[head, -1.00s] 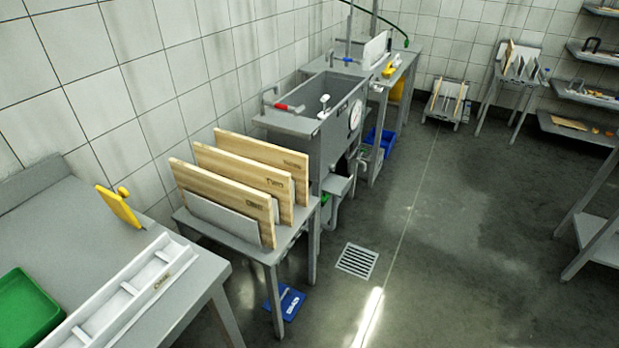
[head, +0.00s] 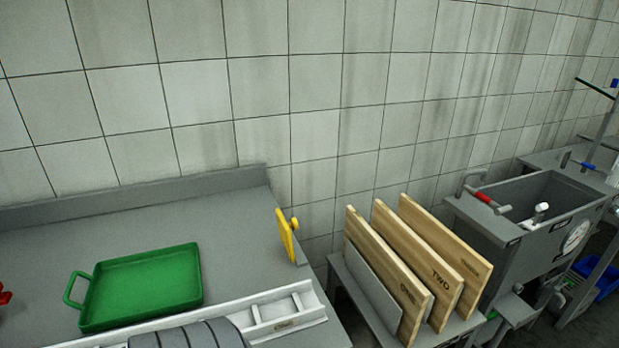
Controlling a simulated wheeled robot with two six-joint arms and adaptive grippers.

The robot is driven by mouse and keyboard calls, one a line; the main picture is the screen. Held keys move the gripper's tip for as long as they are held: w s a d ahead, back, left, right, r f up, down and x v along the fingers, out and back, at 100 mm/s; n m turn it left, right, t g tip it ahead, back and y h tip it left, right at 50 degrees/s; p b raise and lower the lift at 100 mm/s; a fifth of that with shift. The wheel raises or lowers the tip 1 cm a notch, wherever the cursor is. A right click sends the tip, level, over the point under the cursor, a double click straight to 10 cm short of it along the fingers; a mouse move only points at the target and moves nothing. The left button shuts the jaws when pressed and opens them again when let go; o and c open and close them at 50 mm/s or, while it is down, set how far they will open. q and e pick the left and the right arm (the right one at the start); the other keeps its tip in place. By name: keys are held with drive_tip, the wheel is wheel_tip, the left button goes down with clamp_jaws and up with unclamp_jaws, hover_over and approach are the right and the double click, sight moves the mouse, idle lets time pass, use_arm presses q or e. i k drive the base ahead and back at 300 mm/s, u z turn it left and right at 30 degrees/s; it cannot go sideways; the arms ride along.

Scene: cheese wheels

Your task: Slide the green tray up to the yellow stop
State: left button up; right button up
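The green tray (head: 145,287) lies flat on the grey table in the left half of the head view, with a loop handle on its left end. It looks empty. The yellow stop (head: 286,236) is an upright plate with a small knob, at the right end of the table. A stretch of bare tabletop separates the tray's right edge from the stop, so they are apart. Neither of my grippers is in view.
A white slotted rack (head: 307,305) runs along the table in front of the tray. A grey ribbed shape partly covers it; I cannot tell what it is. Wooden boards (head: 400,270) stand on a side table at right. A red object (head: 4,295) shows at the left edge.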

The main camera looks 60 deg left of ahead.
sight(126, 290)
drive_tip(key=z, duration=0.05)
drive_tip(key=i, duration=1.25)
drive_tip(key=u, duration=3.2)
